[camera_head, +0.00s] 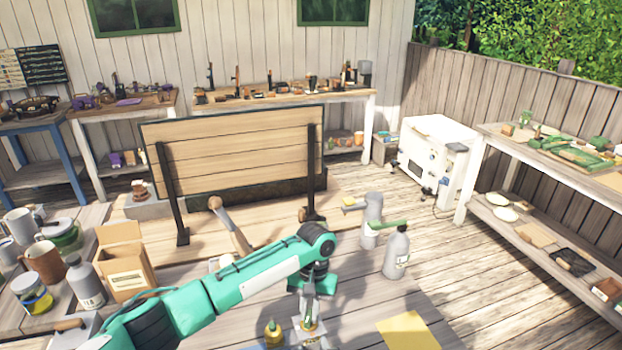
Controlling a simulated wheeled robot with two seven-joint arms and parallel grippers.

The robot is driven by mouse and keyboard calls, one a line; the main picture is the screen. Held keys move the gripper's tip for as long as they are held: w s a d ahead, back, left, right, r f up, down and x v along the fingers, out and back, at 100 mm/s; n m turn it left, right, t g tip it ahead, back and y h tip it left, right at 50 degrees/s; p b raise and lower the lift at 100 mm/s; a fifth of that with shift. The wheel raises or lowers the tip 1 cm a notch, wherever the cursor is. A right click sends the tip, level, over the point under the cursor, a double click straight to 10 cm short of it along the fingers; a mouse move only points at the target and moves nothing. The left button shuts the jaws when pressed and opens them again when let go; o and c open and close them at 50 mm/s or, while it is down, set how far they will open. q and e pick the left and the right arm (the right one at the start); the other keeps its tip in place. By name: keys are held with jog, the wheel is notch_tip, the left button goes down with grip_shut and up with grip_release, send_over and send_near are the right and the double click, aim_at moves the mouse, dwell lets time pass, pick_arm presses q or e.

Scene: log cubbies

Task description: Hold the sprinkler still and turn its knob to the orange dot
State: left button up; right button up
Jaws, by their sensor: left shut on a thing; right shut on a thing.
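My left gripper (309,317) points down at the bottom middle of the head view, at the end of the teal arm that comes in from the left. It is shut on a small brass-and-green thing (309,327), which looks like part of the sprinkler and is partly covered by the fingers. A similar small brass piece with a green top (273,334) stands just left of it; I cannot tell whether the two are joined. The knob's pointer and the orange dot cannot be made out. My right gripper does not show.
A grey bottle (397,254) and a grey can (371,222) stand beyond my gripper to the right. A yellow sheet (409,331) lies at the lower right. A cardboard box (126,264) and several jars crowd the left. A wooden panel (235,150) stands behind.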

pick_arm(q)
jog(key=shift+n, duration=0.5)
pick_arm(e)
jog(key=shift+s+f, duration=0.1)
jog(key=shift+f, duration=0.1)
pick_arm(q)
jog(key=n+h, duration=0.1)
jog(key=n, duration=0.3)
jog(key=shift+n+h, duration=0.3)
jog(key=shift+n, duration=0.3)
pick_arm(e)
jog(key=shift+a, duration=0.1)
pick_arm(q)
jog(key=o, duration=0.8)
jog(key=shift+c, duration=0.2)
